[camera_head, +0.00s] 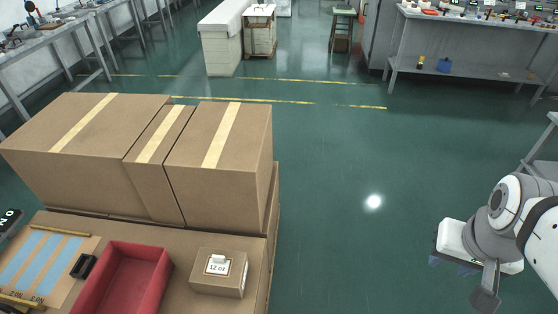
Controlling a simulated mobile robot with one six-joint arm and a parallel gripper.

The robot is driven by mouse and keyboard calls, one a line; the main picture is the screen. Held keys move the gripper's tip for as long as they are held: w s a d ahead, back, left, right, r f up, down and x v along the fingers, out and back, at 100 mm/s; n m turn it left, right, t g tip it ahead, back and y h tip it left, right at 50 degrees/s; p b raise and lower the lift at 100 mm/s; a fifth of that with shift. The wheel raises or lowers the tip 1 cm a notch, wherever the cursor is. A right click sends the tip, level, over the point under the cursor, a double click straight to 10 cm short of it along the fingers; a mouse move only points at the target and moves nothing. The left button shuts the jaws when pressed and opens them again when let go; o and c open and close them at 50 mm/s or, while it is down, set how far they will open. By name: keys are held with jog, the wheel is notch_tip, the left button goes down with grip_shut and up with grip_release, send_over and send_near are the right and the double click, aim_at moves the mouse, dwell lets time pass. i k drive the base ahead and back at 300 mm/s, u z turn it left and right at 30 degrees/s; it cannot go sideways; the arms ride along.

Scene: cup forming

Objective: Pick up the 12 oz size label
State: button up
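The 12 oz size label (217,268) is a small white card with dark "12 oz" print and a pale raised tab at its upper edge. It is on top of a small brown cardboard box (231,286) at the bottom, left of centre. My gripper (462,267) hangs over the green floor at the lower right, far from the label and apart from it. The arm's angle hides the gap between its fingers, and I see nothing held.
A red tray (152,268) stands left of the small box, beside a small black object (83,266) and a board with blue strips (54,262). Large taped cartons (221,165) rise behind them. Open green floor (345,185) lies between the cartons and my arm.

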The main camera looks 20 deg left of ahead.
aim_at(218, 264)
jog(key=z, duration=0.05)
jog(key=i, duration=1.55)
jog(key=u, duration=3.3)
jog(key=i, duration=0.3)
